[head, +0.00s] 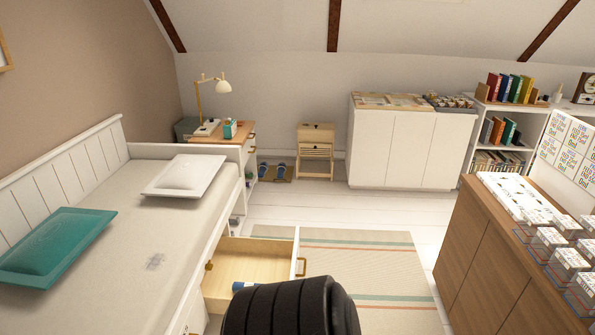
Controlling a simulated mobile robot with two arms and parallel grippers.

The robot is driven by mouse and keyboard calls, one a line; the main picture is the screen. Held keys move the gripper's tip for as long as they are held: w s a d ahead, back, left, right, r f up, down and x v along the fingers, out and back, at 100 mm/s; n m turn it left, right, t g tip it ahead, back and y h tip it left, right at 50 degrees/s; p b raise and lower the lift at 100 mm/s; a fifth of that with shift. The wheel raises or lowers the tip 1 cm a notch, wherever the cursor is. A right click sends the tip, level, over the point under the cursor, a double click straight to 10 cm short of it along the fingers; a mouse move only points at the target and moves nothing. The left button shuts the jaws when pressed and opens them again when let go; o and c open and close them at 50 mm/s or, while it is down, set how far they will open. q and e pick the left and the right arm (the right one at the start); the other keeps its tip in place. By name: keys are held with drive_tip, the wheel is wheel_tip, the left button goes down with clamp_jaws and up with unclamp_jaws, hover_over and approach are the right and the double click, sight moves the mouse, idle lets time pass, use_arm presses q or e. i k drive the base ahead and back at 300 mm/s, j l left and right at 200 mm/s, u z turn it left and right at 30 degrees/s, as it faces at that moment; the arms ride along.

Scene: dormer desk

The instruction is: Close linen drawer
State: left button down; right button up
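The linen drawer (248,262) is pulled out from under the daybed (150,262), towards the right. Its inside is pale wood, and its white front panel (296,252) has a small brass-coloured handle (301,267). A blue item (241,287) lies inside at the near end, partly hidden. A black ribbed part of my own body covers the drawer's near right corner in the picture. Neither of my grippers is in view.
A striped rug (365,265) lies on the white floor right of the drawer. A wooden cabinet (500,265) with small boxes stands at the right. A white cabinet (412,145), a step stool (316,152) and slippers (275,172) are at the back.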

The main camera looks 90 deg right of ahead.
sight(234, 258)
drive_tip(key=l+z, duration=0.1)
drive_tip(key=z, duration=0.35)
drive_tip(key=l+z, duration=0.1)
drive_tip(key=z, duration=0.4)
drive_tip(key=l+z, duration=0.1)
drive_tip(key=z, duration=0.35)
drive_tip(key=l+z, duration=0.1)
drive_tip(key=z, duration=0.35)
drive_tip(key=l+z, duration=0.1)
drive_tip(key=z, duration=0.35)
drive_tip(key=i+l+z, duration=0.2)
drive_tip(key=i+l, duration=0.15)
drive_tip(key=l, duration=0.1)
